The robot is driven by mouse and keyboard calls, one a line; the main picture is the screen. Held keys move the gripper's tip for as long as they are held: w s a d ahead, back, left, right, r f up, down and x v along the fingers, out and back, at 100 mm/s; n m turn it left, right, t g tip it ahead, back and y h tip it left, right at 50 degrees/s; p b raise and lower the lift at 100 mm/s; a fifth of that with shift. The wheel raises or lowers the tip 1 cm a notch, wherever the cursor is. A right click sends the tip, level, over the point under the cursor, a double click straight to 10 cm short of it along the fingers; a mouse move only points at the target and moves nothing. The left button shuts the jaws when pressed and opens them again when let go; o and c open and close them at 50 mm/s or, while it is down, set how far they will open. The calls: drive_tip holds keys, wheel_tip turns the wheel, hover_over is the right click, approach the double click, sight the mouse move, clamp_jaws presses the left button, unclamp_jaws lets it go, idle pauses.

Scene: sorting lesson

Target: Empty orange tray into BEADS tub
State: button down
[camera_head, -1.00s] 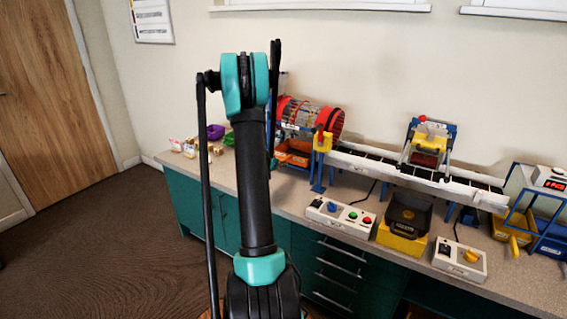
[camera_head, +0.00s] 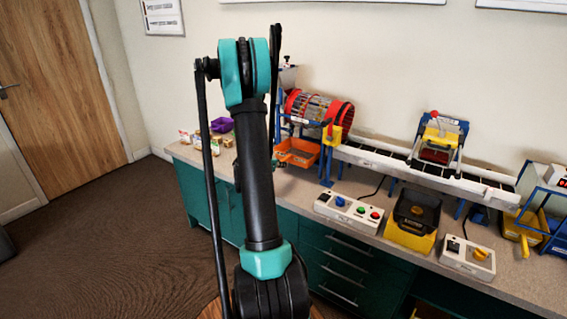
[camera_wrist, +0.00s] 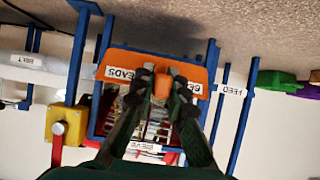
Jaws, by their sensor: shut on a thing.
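The orange tray (camera_head: 302,147) sits at the foot of the red-ended drum sieve on the bench. In the wrist view the tray (camera_wrist: 160,57) fills the upper middle, with labels either side of its grip, one reading BEADS. My gripper (camera_wrist: 163,84) is shut on the tray's orange grip, one dark finger on each side. In the head view it shows as a small dark shape (camera_head: 275,161) at the tray's left, partly hidden by my arm. The tray's contents are not clear. I cannot make out which tub is labelled BEADS.
A purple tub (camera_head: 222,125) and small packets and blocks (camera_head: 197,140) stand at the bench's left end. Blue frame posts (camera_wrist: 77,55) flank the tray closely. A conveyor (camera_head: 385,158), button box (camera_head: 348,211) and yellow-based black bin (camera_head: 412,222) lie right.

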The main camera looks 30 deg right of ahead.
drive_tip(key=s+a, duration=0.3)
drive_tip(key=a, duration=0.5)
drive_tip(key=shift+s+a, duration=0.3)
drive_tip(key=shift+a, duration=0.05)
idle(0.3)
drive_tip(key=shift+r, duration=3)
